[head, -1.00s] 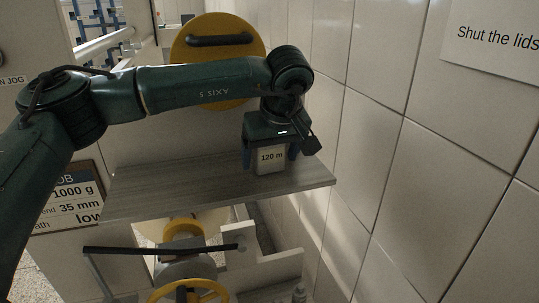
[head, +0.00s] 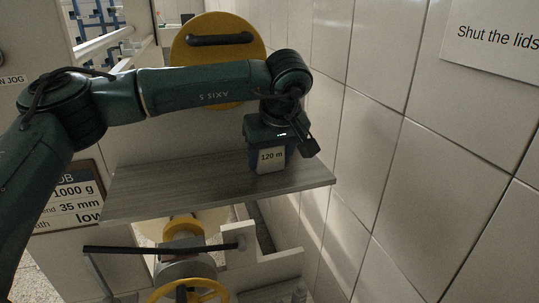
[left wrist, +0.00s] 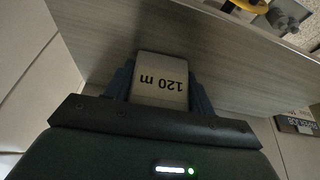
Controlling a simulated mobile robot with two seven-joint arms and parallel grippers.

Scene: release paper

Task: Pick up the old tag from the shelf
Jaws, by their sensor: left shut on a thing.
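The old tag is a pale card reading "120 m" (head: 271,159), standing near the right end of a grey wood-grain shelf (head: 165,188). My left gripper (head: 271,150) comes down from above and is shut on the tag. In the left wrist view the tag (left wrist: 160,80) sits between the two blue fingers of the gripper (left wrist: 160,88), one along each side. Its lower edge appears at or very near the shelf top; I cannot tell whether it touches. My right gripper is not in view.
A tiled wall (head: 400,170) rises close on the right of the shelf. A yellow round lid with a dark handle (head: 219,40) stands behind my left arm. Below the shelf are a dark bar (head: 160,249) and a yellow handwheel (head: 188,291). The shelf's left part is bare.

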